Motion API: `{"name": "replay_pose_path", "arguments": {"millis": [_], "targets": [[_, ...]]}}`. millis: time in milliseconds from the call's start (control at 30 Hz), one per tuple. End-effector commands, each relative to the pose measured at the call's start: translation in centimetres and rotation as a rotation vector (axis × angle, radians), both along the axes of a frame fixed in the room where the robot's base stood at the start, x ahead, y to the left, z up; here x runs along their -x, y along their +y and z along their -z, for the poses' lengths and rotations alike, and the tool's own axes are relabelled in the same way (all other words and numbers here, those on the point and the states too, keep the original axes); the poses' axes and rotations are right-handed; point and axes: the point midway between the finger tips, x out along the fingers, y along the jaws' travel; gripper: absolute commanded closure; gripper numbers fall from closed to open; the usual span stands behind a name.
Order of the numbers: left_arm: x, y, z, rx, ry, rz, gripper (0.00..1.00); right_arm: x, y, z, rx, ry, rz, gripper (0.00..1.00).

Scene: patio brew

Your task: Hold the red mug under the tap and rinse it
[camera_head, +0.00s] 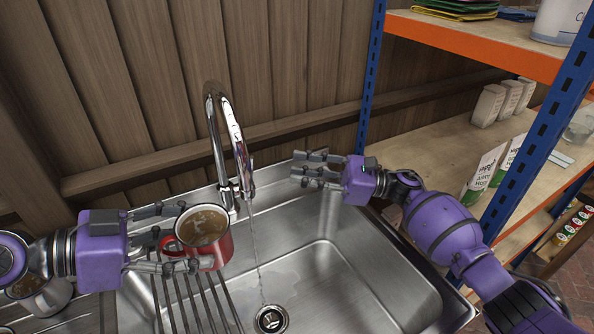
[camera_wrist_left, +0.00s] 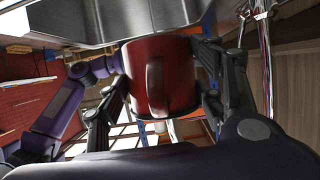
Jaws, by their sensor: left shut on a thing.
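The red mug (camera_head: 213,253) is held upright at the left of the sink, with brown liquid or residue showing inside it. My left gripper (camera_head: 168,240) is shut on the mug, one finger on each side. In the left wrist view the mug (camera_wrist_left: 178,78) sits between the fingers of my left gripper (camera_wrist_left: 165,90), its handle towards the camera. The chrome tap (camera_head: 228,150) stands behind the sink, and a thin stream of water (camera_head: 256,240) falls just right of the mug, apart from it. My right gripper (camera_head: 318,170) is open and empty, right of the tap.
The steel sink basin (camera_head: 345,275) lies below, with a drain (camera_head: 271,319) and a ribbed drainboard at left. Another mug (camera_head: 45,298) stands at the far left, partly behind my arm. A shelf rack with an orange beam (camera_head: 480,45) and blue posts borders the right.

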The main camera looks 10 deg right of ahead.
Motion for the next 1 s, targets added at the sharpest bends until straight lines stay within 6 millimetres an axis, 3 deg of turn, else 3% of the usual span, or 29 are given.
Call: {"name": "replay_pose_path", "arguments": {"millis": [67,100,233,433,600,1000], "targets": [[0.0,0.0,0.0,0.001,0.0,0.0,0.75,0.0,0.0,0.0,0.0,0.0,0.0,0.72],[0.0,0.0,-0.1,0.001,-0.002,-0.001,0.81,0.0,0.0,0.0,0.0,0.0,0.0,0.72],[-0.3,-0.9,-0.1,0.002,-0.004,0.002,0.81,0.0,0.0,0.0,0.0,0.0,0.0,0.72],[-1.7,-5.5,-0.3,0.003,-0.006,0.005,0.81,0.0,0.0,0.0,0.0,0.0,0.0,0.72],[-2.5,-7.7,-0.1,0.002,-0.003,0.001,0.81,0.0,0.0,0.0,0.0,0.0,0.0,0.72],[-2.5,-7.9,-0.1,0.001,-0.001,-0.001,0.81,0.0,0.1,0.0,0.0,0.0,0.0,0.72]]}}
